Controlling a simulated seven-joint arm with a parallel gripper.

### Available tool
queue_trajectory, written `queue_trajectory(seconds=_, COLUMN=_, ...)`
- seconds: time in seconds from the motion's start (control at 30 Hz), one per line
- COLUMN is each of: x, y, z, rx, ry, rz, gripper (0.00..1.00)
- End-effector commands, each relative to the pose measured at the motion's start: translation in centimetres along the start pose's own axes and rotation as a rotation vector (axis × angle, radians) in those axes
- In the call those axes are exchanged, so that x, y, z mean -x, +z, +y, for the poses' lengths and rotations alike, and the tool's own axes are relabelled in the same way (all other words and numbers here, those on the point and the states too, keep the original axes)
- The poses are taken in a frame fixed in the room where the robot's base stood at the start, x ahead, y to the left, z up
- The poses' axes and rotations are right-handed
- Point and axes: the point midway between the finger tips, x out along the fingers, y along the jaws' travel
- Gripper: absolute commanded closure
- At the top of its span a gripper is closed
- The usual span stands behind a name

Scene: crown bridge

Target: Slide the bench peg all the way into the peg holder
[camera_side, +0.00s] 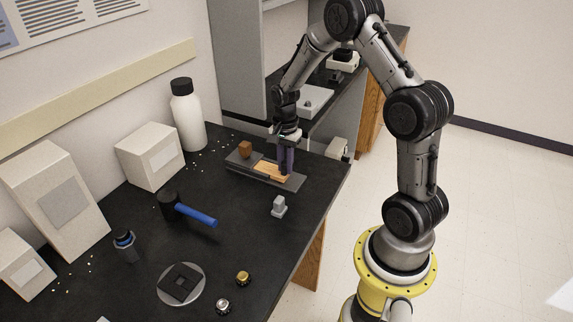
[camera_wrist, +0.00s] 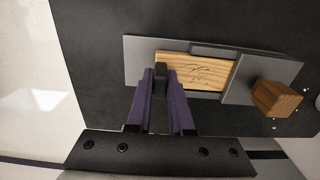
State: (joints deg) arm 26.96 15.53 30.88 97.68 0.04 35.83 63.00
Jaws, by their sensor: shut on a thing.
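The bench peg is a flat light-wood slab with dark scribbled marks, seen in the wrist view (camera_wrist: 195,70) and in the side view (camera_side: 268,168). It lies flat on the grey peg holder (camera_wrist: 268,68), which also shows in the side view (camera_side: 293,183). The peg's right end meets the raised grey part of the holder; how deep it goes there is hidden. My gripper (camera_wrist: 160,76) has its purple fingers closed around a dark block at the peg's left end. The gripper points down over the holder's near end in the side view (camera_side: 287,163).
A brown wooden block (camera_wrist: 277,98) stands at the holder's far end. A small grey piece (camera_side: 279,206) stands in front of the holder. A blue-handled hammer (camera_side: 195,213), a white bottle (camera_side: 188,118) and a white box (camera_side: 150,157) are to the left. The bench edge is close on the right.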

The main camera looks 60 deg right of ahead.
Motion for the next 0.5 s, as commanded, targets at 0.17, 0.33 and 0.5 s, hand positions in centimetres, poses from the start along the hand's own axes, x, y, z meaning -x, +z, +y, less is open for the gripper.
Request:
queue_trajectory(seconds=0.17, x=0.01, y=0.0, z=-0.28, rx=0.0, ry=0.0, rz=0.0, gripper=1.0)
queue_trajectory(seconds=0.33, x=0.0, y=0.02, z=-0.49, rx=0.0, ry=0.0, rz=0.0, gripper=1.0)
queue_trajectory(seconds=0.5, x=0.01, y=0.02, z=-0.72, rx=0.001, ry=0.0, rz=0.0, gripper=1.0)
